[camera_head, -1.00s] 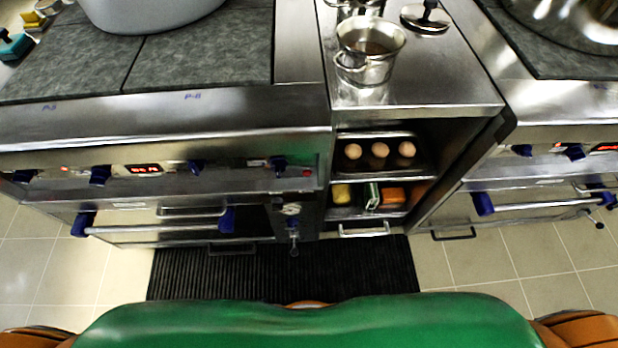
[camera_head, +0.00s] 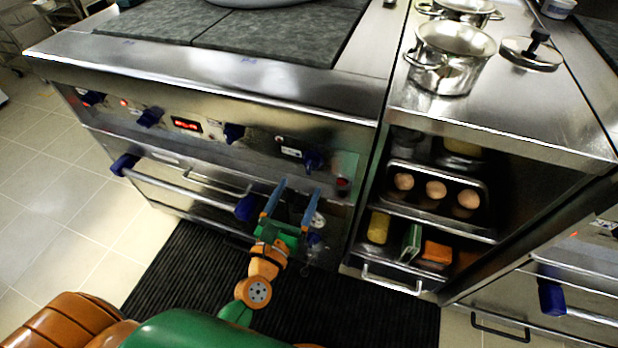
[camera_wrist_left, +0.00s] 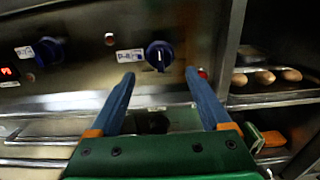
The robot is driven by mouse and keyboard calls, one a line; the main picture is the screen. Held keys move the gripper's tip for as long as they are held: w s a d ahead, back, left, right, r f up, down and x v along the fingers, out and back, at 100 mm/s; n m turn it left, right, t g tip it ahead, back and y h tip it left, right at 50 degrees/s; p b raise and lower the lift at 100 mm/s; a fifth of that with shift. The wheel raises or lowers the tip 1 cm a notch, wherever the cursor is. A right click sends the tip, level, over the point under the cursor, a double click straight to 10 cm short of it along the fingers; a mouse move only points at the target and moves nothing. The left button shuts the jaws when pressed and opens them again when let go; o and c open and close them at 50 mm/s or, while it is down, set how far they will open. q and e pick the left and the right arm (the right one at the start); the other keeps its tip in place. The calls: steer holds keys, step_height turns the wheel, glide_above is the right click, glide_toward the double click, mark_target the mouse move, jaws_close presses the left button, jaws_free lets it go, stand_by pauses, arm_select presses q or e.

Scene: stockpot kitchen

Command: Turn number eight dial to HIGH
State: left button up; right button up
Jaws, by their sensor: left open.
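A row of dark blue dials runs along the stove's front panel. The rightmost dial (camera_head: 314,159) has a small white label to its left; in the left wrist view this dial (camera_wrist_left: 159,54) stands just beyond my fingertips with its white mark near vertical. The label's print is too small to read for certain. Another dial (camera_head: 234,133) is left of it, and it also shows in the left wrist view (camera_wrist_left: 49,51). My left gripper (camera_head: 300,187) is open and empty, below and in front of the rightmost dial, apart from it. My right gripper is out of view.
A red display (camera_head: 187,125) and red button (camera_head: 343,186) are on the panel. An oven handle (camera_head: 185,190) juts out below. The cabinet at right holds eggs (camera_head: 436,189) and bears a metal pot (camera_head: 450,60). A black mat (camera_head: 210,278) covers the floor in front.

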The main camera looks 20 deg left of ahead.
mark_target(308, 170)
arm_select(q)
steer(key=w, duration=0.6)
steer(key=shift+w+d, duration=0.15)
steer(key=shift+w, duration=0.25)
jaws_close()
